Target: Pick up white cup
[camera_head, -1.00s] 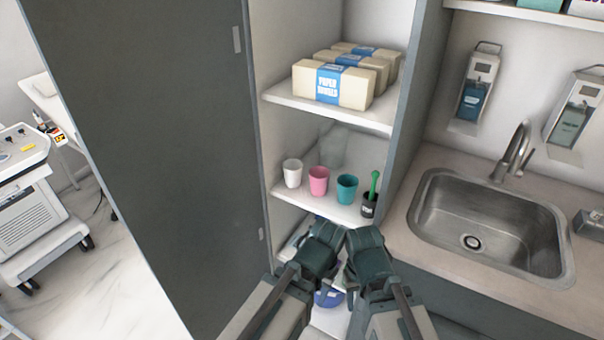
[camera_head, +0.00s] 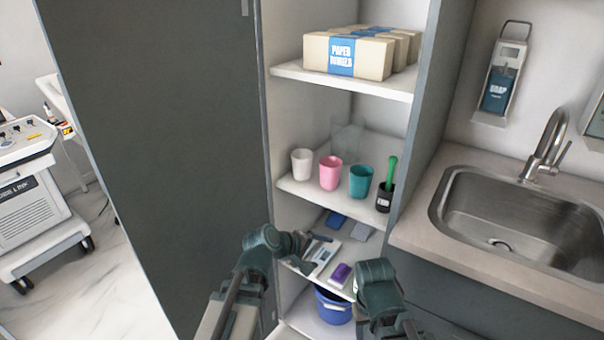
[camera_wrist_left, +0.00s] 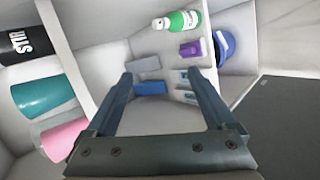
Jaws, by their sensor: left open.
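The white cup (camera_head: 302,163) stands upright on the middle cabinet shelf (camera_head: 330,196), leftmost in a row. The pink cup (camera_head: 330,173) is just right of it, then the teal cup (camera_head: 361,181). My left gripper (camera_head: 322,252) is open and empty, below the cup shelf and in front of the lower shelf. In the left wrist view, the open fingers (camera_wrist_left: 160,80) have nothing between them. The pink cup (camera_wrist_left: 65,138) and teal cup (camera_wrist_left: 38,95) lie to their left there; I cannot make out the white cup. My right gripper (camera_head: 378,290) is low at the right, its fingers unclear.
A black pot with a green handle (camera_head: 386,188) ends the cup row. Paper towel packs (camera_head: 345,56) fill the shelf above. Small items, including a purple one (camera_head: 340,274), lie below, over a blue bucket (camera_head: 333,306). The dark door (camera_head: 150,140) stands left; the sink (camera_head: 520,215) is right.

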